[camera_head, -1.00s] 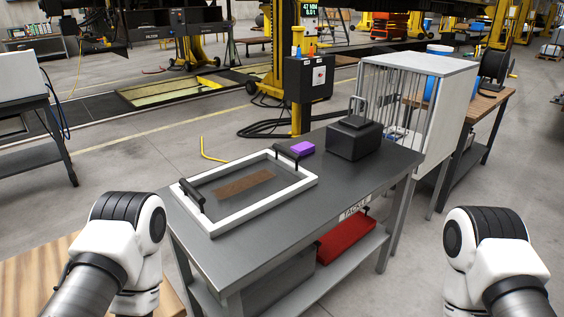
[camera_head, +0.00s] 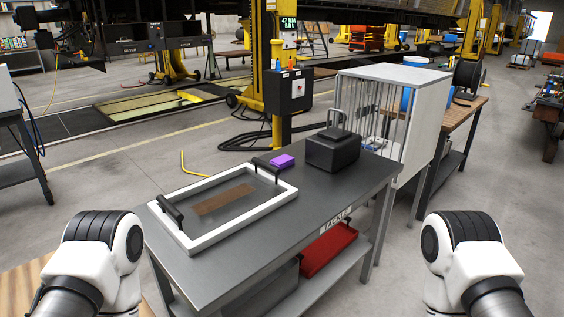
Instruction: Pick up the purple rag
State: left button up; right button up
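The purple rag (camera_head: 282,160) is a small folded block lying on the grey tabletop (camera_head: 318,205). It sits near the table's back edge, between the white-framed tray and a black box. Both my arms show only as white and black joints at the lower left and lower right corners, well short of the rag. Neither gripper is in view.
The white-framed tray (camera_head: 221,239) with black handles holds a brown strip. The black box (camera_head: 333,151) stands right of the rag. A barred cabinet (camera_head: 427,110) is behind it. A red bin (camera_head: 327,248) lies on the lower shelf. Bare tabletop lies in front.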

aim_at(284, 161)
jog(key=i+l+u, duration=0.1)
jog(key=l, duration=0.3)
jog(key=i+l, duration=0.25)
jog(key=l, duration=0.15)
jog(key=i+l+u, duration=0.15)
jog(key=l, duration=0.25)
jog(key=i+l+u, duration=0.1)
jog(key=l, duration=0.3)
jog(key=i+l, duration=0.2)
jog(key=l, duration=0.2)
jog(key=i+l+u, duration=0.15)
jog(key=l, duration=0.3)
jog(key=i+l+u, duration=0.1)
jog(key=l, duration=0.35)
